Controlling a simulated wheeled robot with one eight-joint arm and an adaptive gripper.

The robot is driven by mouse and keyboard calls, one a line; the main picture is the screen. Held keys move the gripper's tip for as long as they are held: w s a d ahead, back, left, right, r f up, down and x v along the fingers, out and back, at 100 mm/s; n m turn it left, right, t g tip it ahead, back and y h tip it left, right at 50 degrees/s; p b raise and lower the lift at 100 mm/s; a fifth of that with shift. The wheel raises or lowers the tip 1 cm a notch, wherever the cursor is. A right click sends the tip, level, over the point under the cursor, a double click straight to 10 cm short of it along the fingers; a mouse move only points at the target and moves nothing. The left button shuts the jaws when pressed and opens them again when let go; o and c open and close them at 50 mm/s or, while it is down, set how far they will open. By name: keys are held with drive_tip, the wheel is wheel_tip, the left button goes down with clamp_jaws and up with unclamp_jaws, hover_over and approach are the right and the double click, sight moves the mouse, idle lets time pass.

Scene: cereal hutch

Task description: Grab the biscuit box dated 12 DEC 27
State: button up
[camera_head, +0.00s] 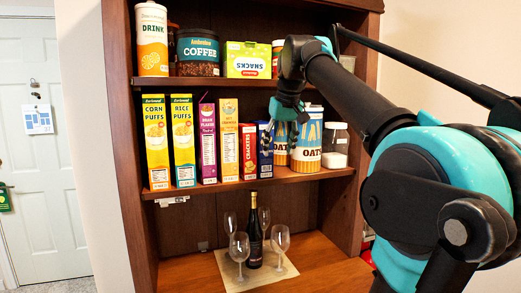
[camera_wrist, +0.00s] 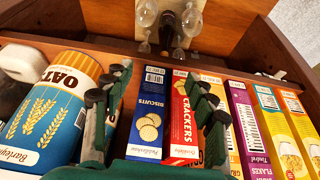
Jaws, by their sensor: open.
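A blue biscuit box (camera_wrist: 149,118) labelled BISCUITS stands on the middle shelf, with pictures of biscuits on its front. It also shows in the head view (camera_head: 265,158), partly behind my gripper. Its small print is too fine to read a date. My gripper (camera_wrist: 158,112) is open and empty in front of the shelf; it also shows in the head view (camera_head: 282,130). In the wrist view its fingers spread on either side of the biscuit box and the red crackers box beside it. I cannot tell whether they touch anything.
A red crackers box (camera_wrist: 183,118) stands right beside the biscuit box. An oats canister (camera_wrist: 52,115) stands on its other side. Several cereal boxes (camera_head: 155,140) fill the shelf's left. A wine bottle (camera_head: 254,235) and glasses (camera_head: 281,240) stand below.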

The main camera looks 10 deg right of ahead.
wheel_tip(320, 180, up, 2)
approach(261, 148)
drive_tip(key=w+d+f, duration=0.1)
drive_tip(key=w+f, duration=0.4)
drive_tip(key=shift+f, duration=0.25)
drive_tip(key=shift+d, duration=0.15)
clamp_jaws()
idle(0.3)
